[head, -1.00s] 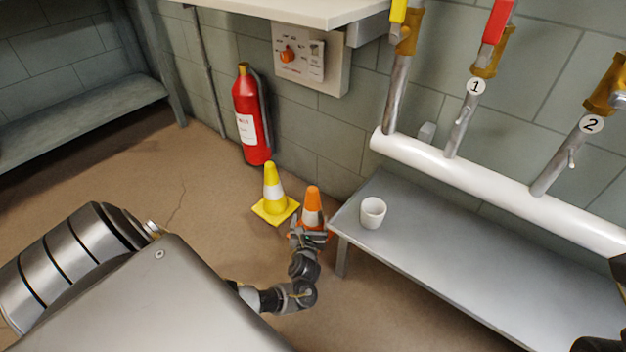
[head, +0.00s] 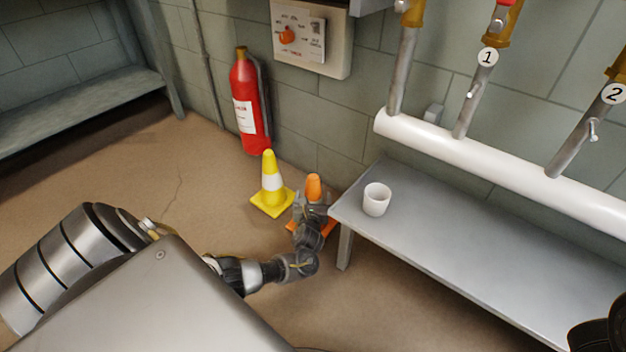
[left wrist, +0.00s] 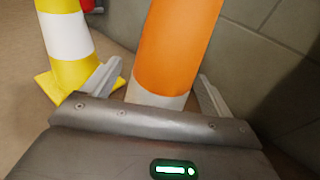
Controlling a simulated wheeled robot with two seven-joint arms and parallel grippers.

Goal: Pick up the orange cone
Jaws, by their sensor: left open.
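The orange cone (head: 314,185) stands upright on the floor by the left end of the metal bench, its orange tip and part of its base showing. My left gripper (head: 313,202) is in front of it at mid height and hides its middle. In the left wrist view the orange cone (left wrist: 176,50) rises between the two open fingers of my left gripper (left wrist: 158,88), one finger on each side. I cannot tell whether either finger touches it. The right gripper is not clearly in view; only a dark part of my right arm shows at the lower right edge.
A yellow cone (head: 271,183) stands close on the left; it also shows in the left wrist view (left wrist: 66,45). The metal bench (head: 450,240) with a white cup (head: 376,200) is close on the right. A fire extinguisher (head: 249,110) stands by the wall. Floor at left is clear.

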